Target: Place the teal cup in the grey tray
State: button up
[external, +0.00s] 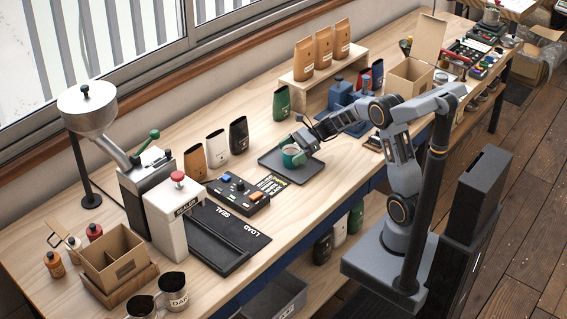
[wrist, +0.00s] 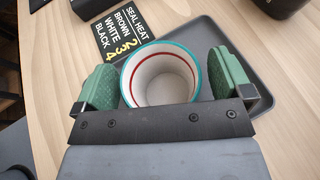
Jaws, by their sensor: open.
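The teal cup (external: 289,158) stands upright on the grey tray (external: 313,167) near its left part in the external view. In the wrist view the cup (wrist: 158,78) has a teal rim, a white inside with a red ring, and looks empty. My gripper (external: 297,150) is at the cup. In the wrist view its green finger pads (wrist: 160,85) are on either side of the cup, open, with a small gap on the right; contact on the left is hard to tell. The grey tray (wrist: 262,72) shows behind and right of the cup.
A black label card (external: 272,185) lies left of the tray, with a button box (external: 238,194) beyond it. Several upright bags stand behind, including a black one (external: 239,135) and a green one (external: 281,103). A blue machine (external: 342,95) stands behind the tray. The tray's right part is clear.

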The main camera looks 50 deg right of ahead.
jog(key=shift+r, duration=0.15)
